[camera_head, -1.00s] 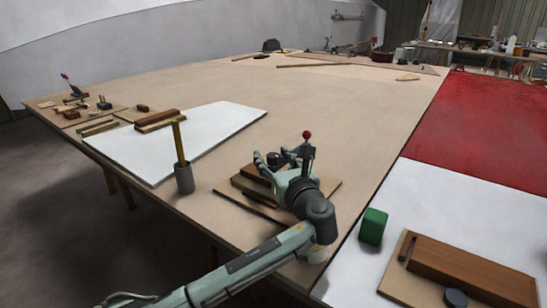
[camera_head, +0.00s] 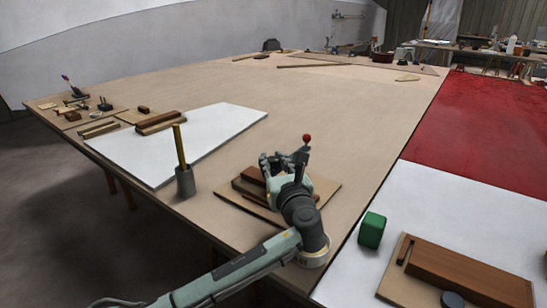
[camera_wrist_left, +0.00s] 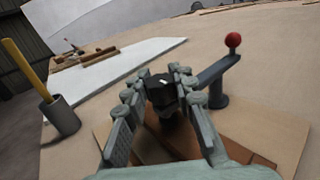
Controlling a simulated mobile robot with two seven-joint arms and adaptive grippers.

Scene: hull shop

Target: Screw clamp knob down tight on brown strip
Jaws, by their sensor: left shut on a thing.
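A dark, faceted clamp knob (camera_wrist_left: 160,91) stands between my left gripper's fingers in the wrist view. My left gripper (camera_wrist_left: 157,85) is shut on it from both sides. In the head view my left gripper (camera_head: 284,163) is over the work board (camera_head: 235,200), and its fingers largely hide the knob. The brown strip (camera_wrist_left: 178,136) lies below the knob, partly covered by the fingers. Whether the knob presses on the strip cannot be told. A dark post with a lever and red ball (camera_wrist_left: 233,40) stands just right of the gripper. My right gripper is not in view.
A grey cup (camera_head: 185,183) holding a yellow stick stands left of the board. A green block (camera_head: 371,230) and a brown wooden block (camera_head: 470,272) on a board are at the right. The table's middle (camera_head: 320,110) is clear.

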